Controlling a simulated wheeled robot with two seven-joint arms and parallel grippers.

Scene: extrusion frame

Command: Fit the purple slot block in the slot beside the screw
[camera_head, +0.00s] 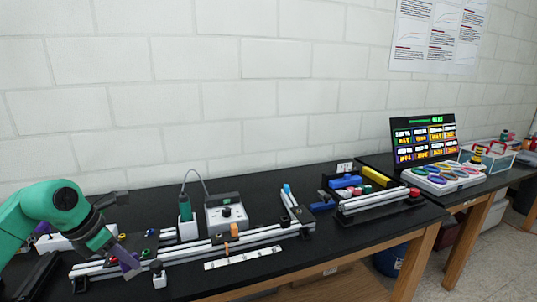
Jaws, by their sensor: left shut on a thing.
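My left gripper (117,252) comes in from the left, tilted down over the left part of a long silver extrusion rail (190,252). It is shut on the purple slot block (128,261), which is at the rail. I cannot tell whether the block is inside the slot or just above it. A small red spot (113,261) beside the block may be the screw; it is too small to be sure. An orange block (234,230) stands on the rail farther right. My right gripper is not in view.
A white ruled strip (244,258) lies in front of the rail. Behind it stand a soldering station (227,217) and a green tool holder (187,224). A second rail piece (375,200), colored blocks and a screen (424,138) are to the right. The black table's front right is clear.

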